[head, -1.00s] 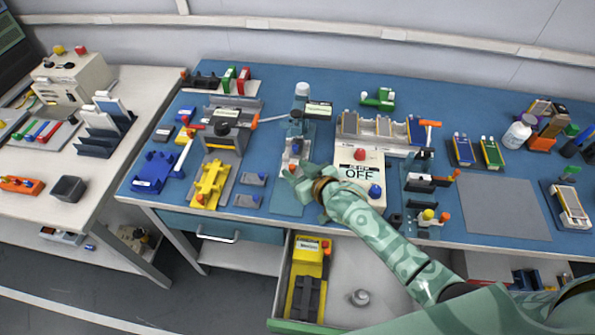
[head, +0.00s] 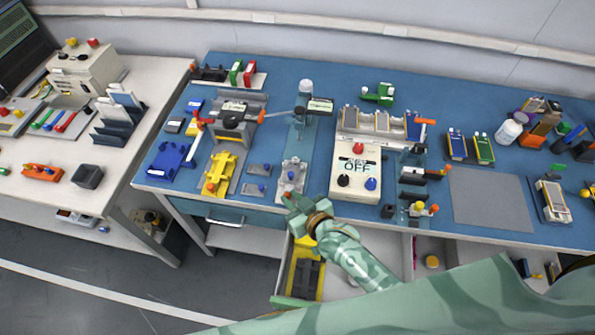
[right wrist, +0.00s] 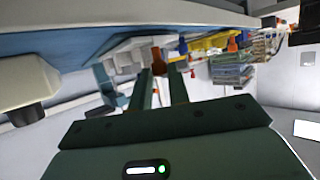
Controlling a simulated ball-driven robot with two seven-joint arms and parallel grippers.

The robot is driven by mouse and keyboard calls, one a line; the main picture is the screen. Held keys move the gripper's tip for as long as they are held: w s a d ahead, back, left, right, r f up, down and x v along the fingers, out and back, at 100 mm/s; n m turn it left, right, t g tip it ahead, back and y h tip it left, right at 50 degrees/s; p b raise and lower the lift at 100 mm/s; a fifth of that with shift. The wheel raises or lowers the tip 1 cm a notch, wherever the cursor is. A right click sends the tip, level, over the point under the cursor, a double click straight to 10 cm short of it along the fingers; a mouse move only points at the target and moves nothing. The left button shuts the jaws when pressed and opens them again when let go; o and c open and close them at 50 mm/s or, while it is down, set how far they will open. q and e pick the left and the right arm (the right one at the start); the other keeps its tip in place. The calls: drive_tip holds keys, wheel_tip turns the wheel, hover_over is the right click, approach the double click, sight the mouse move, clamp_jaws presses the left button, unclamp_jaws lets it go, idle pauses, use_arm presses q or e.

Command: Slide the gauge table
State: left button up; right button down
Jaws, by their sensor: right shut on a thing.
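The gauge stand has a teal base (head: 300,140) and a post (head: 305,88) with a small display (head: 320,105) at the back. The pale grey gauge table (head: 293,172) sits at the front end of this base, near the bench edge. My right gripper (head: 290,197) is at the table's front end, shut on its orange knob (right wrist: 172,56), which shows between the fingertips in the right wrist view. The fingers partly hide the knob in the head view. My left gripper is not in view.
A white box marked OFF (head: 357,180) stands just right of the gauge stand. Small grey plates (head: 257,180) and a yellow fixture (head: 220,172) lie to its left. Below, an open drawer (head: 345,285) holds a yellow device.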

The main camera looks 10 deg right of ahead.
drive_tip(key=shift+s+a+f, duration=0.15)
drive_tip(key=shift+s+a, duration=0.15)
drive_tip(key=shift+s, duration=0.4)
drive_tip(key=c, duration=1.3)
unclamp_jaws()
drive_tip(key=shift+s, duration=0.1)
drive_tip(key=p+v, duration=0.3)
drive_tip(key=v, duration=1.3)
drive_tip(key=shift+s+d+p, duration=0.1)
drive_tip(key=shift+s+p, duration=0.1)
drive_tip(key=shift+p, duration=0.15)
